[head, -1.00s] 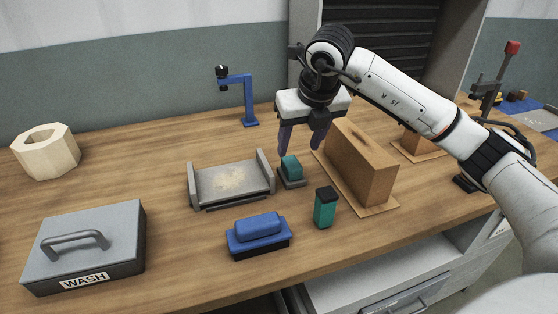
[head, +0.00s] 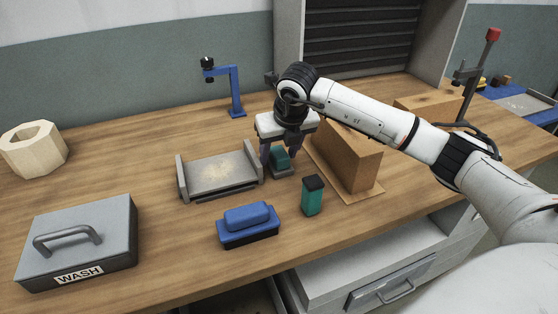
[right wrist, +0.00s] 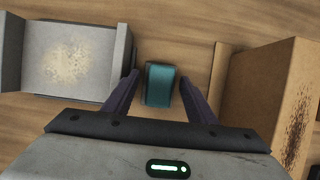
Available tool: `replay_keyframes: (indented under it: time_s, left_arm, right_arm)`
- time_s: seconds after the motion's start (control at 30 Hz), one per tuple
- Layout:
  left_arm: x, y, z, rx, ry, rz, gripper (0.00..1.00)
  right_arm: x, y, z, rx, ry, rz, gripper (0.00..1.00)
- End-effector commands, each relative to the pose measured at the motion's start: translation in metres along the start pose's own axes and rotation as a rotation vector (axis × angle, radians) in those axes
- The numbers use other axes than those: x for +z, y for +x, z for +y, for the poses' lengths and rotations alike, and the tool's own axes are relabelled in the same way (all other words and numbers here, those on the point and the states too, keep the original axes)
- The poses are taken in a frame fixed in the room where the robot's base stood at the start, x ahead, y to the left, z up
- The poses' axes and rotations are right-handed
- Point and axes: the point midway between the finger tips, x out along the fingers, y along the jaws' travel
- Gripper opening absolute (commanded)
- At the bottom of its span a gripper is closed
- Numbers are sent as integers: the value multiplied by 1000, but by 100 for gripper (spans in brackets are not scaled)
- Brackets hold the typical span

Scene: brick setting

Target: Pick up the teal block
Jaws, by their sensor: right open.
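The teal block (head: 280,158) sits on a small dark grey base beside the grey metal tray in the head view. In the right wrist view the teal block (right wrist: 160,84) lies between the fingers, with a gap on each side. My right gripper (head: 281,158) is lowered over the block, its fingers on either side of it. It is open and holds nothing; it also shows in the right wrist view (right wrist: 159,98). The fingers partly hide the block in the head view. My left gripper is out of view.
The grey tray (head: 181,183) is close left of the right gripper, and a brown block (head: 355,165) stands close right. A grey WASH box (head: 108,250) is at left.

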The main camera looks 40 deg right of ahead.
Motion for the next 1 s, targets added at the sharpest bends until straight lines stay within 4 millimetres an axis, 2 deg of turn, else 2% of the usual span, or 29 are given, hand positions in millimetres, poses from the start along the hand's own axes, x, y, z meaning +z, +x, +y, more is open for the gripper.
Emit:
replay_keyframes:
  time_s: [0.03,0.2,0.23,0.43,0.53,0.8,1.0]
  left_arm:
    - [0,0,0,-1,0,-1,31]
    - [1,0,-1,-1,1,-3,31]
    - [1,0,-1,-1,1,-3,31]
    - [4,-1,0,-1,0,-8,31]
    - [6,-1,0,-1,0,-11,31]
    - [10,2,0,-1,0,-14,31]
    - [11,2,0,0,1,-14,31]
  right_arm:
    - [0,0,0,0,0,0,46]
    - [0,-1,0,1,0,0,18]
    - [1,-1,0,1,1,-2,16]
    - [1,-2,0,1,1,-2,16]
    - [5,-9,0,3,2,-5,16]
    - [25,-57,1,3,1,-8,16]
    - [36,-85,0,2,2,-5,16]
